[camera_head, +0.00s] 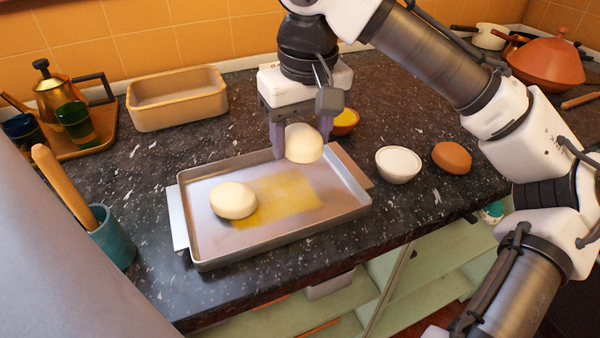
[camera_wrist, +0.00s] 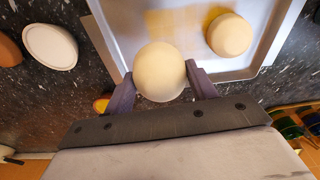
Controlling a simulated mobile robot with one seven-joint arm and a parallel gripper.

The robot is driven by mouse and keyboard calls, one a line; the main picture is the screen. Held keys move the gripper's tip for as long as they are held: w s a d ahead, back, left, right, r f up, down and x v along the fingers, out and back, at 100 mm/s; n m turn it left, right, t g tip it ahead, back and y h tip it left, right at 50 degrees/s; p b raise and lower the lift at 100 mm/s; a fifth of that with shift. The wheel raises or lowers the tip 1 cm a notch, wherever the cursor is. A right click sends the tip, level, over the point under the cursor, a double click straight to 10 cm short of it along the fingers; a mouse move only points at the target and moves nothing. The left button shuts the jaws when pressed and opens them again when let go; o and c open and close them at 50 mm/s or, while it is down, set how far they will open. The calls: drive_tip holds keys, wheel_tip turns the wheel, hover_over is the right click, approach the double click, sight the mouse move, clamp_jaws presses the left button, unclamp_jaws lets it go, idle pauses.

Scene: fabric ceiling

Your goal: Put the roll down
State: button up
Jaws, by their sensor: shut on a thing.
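My gripper (camera_head: 290,140) is shut on a pale round roll (camera_head: 304,143), held above the back right part of a metal tray (camera_head: 215,256). In the wrist view the held roll (camera_wrist: 160,71) sits between the two fingers of my gripper (camera_wrist: 160,80). A second pale roll (camera_head: 233,200) rests on the left part of the tray and also shows in the wrist view (camera_wrist: 229,34). A yellow patch (camera_head: 283,196) covers the middle of the tray floor. The tray's right part is bare.
Right of the tray stand a white bowl (camera_head: 398,165) and a brown egg-shaped thing (camera_head: 451,158). A small yellow-filled bowl (camera_head: 345,121) is behind. A rectangular tan dish (camera_head: 177,99) stands back left. A teal cup (camera_head: 112,238) with a wooden handle is at left.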

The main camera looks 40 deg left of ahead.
sight(305, 133)
drive_tip(key=shift+f, duration=3.6)
drive_tip(key=shift+f, duration=0.1)
drive_tip(key=o, duration=1)
drive_tip(key=r, duration=0.4)
drive_tip(key=d+r, duration=0.1)
drive_tip(key=r, duration=0.7)
drive_tip(key=shift+s+d+r+p, duration=0.1)
drive_tip(key=shift+s+d+p, duration=0.05)
drive_tip(key=shift+s+p, duration=0.2)
